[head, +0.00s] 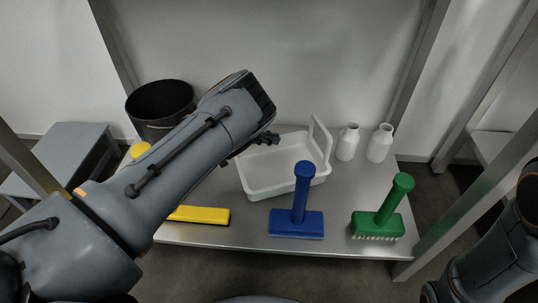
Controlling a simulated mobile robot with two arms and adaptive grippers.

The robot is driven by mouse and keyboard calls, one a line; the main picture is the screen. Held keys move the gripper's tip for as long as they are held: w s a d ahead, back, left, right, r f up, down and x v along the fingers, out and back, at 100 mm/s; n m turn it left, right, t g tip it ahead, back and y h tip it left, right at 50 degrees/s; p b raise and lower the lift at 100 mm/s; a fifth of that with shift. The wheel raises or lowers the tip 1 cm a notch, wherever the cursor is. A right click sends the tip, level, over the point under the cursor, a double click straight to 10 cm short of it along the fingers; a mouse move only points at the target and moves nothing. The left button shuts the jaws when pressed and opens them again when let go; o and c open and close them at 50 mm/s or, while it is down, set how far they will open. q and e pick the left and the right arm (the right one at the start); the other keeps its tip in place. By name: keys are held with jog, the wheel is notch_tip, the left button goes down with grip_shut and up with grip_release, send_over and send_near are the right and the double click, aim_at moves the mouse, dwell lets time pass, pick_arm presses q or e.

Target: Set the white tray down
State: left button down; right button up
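The white tray (254,178) is a shallow rectangular box with a raised handle at its right end. It is over the metal table, behind the blue brush; I cannot tell whether its base touches the tabletop. It looks empty. My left gripper (267,138) is at the tray's left rear side, close to its rim. My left arm hides most of this gripper and that end of the tray, so its grip does not show. My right arm enters at the lower right, but its gripper is out of view.
A blue brush (297,222) and a green brush (378,223) stand along the table's front (335,232). A yellow brush (205,215) is partly behind my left arm. Two white bottles (347,143) (379,144) stand right of the tray. A black bucket (160,104) is at back left.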

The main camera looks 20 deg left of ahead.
aim_at(281, 148)
pick_arm(q)
notch_tip(281, 148, down, 4)
jog(key=b, duration=0.2)
jog(key=shift+r+b, duration=0.15)
jog(key=shift+b, duration=0.2)
jog(key=shift+r, duration=0.2)
jog(key=shift+f, duration=0.2)
jog(key=c, duration=1.5)
grip_release()
